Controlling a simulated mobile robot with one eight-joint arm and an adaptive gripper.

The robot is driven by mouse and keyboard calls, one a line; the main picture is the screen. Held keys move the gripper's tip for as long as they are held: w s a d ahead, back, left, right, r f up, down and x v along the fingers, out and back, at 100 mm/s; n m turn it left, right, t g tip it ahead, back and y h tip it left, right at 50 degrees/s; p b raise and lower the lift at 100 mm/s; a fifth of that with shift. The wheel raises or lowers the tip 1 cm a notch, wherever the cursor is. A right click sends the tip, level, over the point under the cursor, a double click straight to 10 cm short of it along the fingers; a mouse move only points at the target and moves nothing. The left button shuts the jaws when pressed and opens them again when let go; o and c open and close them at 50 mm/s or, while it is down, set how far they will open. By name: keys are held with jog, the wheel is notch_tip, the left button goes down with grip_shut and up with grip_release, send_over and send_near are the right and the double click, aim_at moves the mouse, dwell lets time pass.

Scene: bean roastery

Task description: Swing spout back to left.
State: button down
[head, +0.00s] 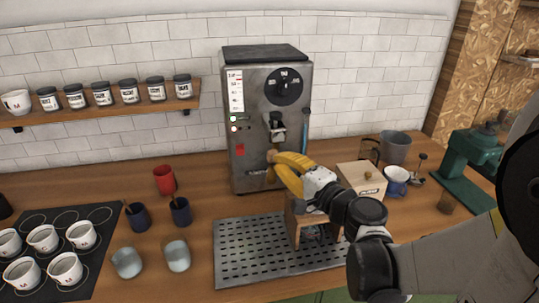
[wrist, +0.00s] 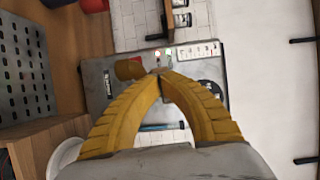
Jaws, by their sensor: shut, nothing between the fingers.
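The grey machine (head: 250,90) stands against the tiled wall, with a round black dial on its upper front. A metal spout fitting (head: 275,127) sits on its front below the dial. A brown knob-like end (head: 270,155) is lower on the front; it also shows in the wrist view (wrist: 128,69). My gripper (head: 277,160) is in front of the machine with its yellow fingers closed and empty. In the wrist view the fingertips (wrist: 160,73) meet right beside the brown knob; I cannot tell whether they touch it. The fingers hide part of the spout.
A perforated drip tray (head: 240,255) lies in front, with a wooden stand (head: 302,228) on it under my arm. Several cups stand at left.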

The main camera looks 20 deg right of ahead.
jog(key=shift+w+a, duration=0.3)
jog(key=shift+a, duration=0.3)
jog(key=shift+w+a, duration=0.25)
jog(key=shift+a, duration=0.3)
jog(key=shift+w+a, duration=0.55)
jog(key=shift+a, duration=0.1)
